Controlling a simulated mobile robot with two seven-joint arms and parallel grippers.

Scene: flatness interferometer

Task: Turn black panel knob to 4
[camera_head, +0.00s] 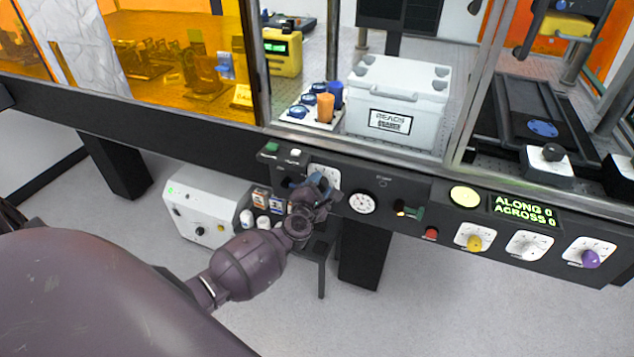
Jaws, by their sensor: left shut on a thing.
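My left arm comes in from the left, and my left gripper (315,186) is at the left part of the black control panel (400,196). It is shut on a knob there, which I take to be the black panel knob; the gripper hides it. Part of the knob's white dial plate (331,173) shows behind the fingers. The dial's numbers and pointer cannot be read. My right gripper is not in view.
Right of the gripper are a round gauge (362,203), a small lever (408,210), a red button (431,233), and yellow (474,243), white (527,241) and purple (590,259) knobs. A display (524,211) reads ALONG 0, ACROSS 0. A white box (207,207) stands below, left.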

